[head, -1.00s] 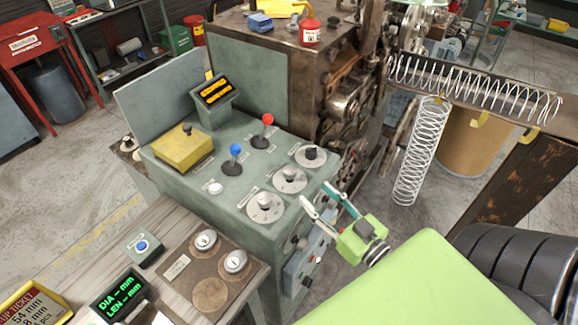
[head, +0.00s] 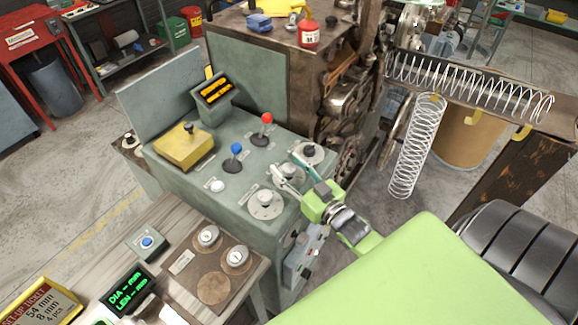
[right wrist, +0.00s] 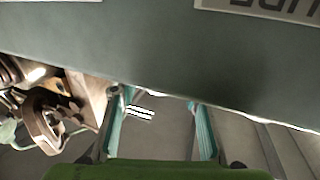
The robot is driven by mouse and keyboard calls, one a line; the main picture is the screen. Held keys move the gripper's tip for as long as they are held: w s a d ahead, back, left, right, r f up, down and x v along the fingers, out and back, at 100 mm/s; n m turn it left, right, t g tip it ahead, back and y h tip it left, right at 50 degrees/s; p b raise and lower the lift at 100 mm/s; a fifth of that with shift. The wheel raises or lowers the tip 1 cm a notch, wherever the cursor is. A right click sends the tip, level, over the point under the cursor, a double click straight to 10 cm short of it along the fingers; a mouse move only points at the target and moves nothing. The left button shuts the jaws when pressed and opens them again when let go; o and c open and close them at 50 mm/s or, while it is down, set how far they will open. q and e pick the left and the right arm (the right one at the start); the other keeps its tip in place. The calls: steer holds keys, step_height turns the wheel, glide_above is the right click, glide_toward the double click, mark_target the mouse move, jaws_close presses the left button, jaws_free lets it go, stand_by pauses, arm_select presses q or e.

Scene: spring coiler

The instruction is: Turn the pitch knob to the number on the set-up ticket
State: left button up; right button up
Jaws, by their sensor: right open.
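Three grey dial knobs stand in a row on the green-grey console: a front one (head: 265,200), a middle one (head: 288,170) and a back one with a dark cap (head: 309,151). Their labels are too small to read, so I cannot tell which sets pitch. The set-up ticket (head: 40,307), in a yellow frame at bottom left, shows 54 mm, 8 mm and a pcs line. My right gripper (head: 284,161) is open, its fingers reaching over the middle dial and partly hiding it; contact is unclear. In the right wrist view its teal fingers (right wrist: 160,105) are apart and empty. My left gripper is out of view.
A red lever (head: 266,118), a blue lever (head: 236,150) and a yellow box (head: 184,148) stand on the console. A wooden bench (head: 175,232) with a green display (head: 130,288) is at front left. A spring (head: 416,150) hangs at the right.

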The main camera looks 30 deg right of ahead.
steer(key=c, duration=1.1)
steer(key=n+y+b, duration=0.2)
steer(key=y, duration=0.1)
steer(key=n+g+y+b, duration=0.1)
steer(key=y, duration=0.1)
steer(key=shift+d+f, duration=0.1)
steer(key=shift+f, duration=0.2)
steer(key=n+g+y+b, duration=0.8)
steer(key=y+b, duration=0.1)
steer(key=b, duration=0.8)
steer(key=shift+r+n+g+y+b, duration=0.25)
steer(key=shift+n+g+y+b, duration=0.25)
steer(key=shift+g+b, duration=0.15)
